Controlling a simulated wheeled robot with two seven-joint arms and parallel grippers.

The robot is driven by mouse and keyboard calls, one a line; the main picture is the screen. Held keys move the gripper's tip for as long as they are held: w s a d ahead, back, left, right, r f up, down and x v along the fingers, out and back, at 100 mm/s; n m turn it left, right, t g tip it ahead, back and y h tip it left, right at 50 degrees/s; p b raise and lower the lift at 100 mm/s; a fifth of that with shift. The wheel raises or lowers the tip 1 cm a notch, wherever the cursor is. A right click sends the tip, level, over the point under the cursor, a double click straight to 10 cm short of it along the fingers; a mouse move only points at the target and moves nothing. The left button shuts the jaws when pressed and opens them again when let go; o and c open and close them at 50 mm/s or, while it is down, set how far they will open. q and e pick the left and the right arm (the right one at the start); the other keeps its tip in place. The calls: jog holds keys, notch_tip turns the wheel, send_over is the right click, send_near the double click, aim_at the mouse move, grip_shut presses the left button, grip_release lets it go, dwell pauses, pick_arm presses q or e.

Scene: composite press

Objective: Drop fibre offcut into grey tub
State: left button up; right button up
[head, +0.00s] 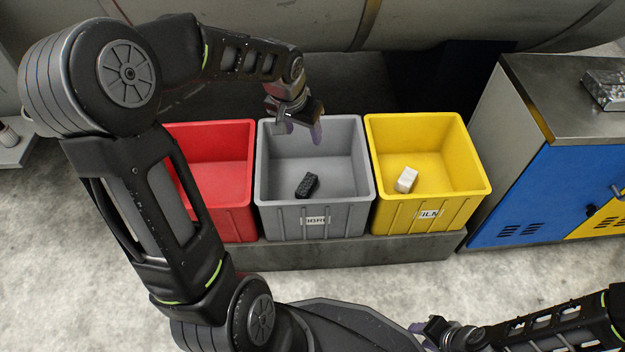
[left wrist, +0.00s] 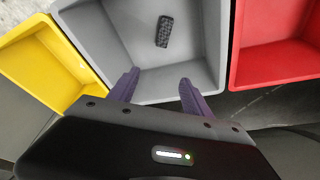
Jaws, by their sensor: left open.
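The fibre offcut (head: 307,185) is a small black textured block. It lies on the floor of the grey tub (head: 316,220), and it also shows in the left wrist view (left wrist: 164,31). The grey tub has a white label on its front and stands between the red and yellow tubs. My left gripper (head: 301,132) is over the back part of the grey tub, open and empty. Its purple fingers (left wrist: 157,88) are spread apart, with the offcut beyond them and not between them. My right gripper (head: 425,328) is low at the bottom edge, partly hidden, and its jaws are unclear.
A red tub (head: 226,222) stands left of the grey one. A yellow tub (head: 432,215) with a whitish block (head: 406,179) inside stands to the right. All stand on a low grey plinth (head: 340,251). A blue and yellow cabinet (head: 540,190) is at the right.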

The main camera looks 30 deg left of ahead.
pick_arm(q)
jog(key=p+v, duration=0.2)
jog(key=v, duration=0.4)
dwell(0.7)
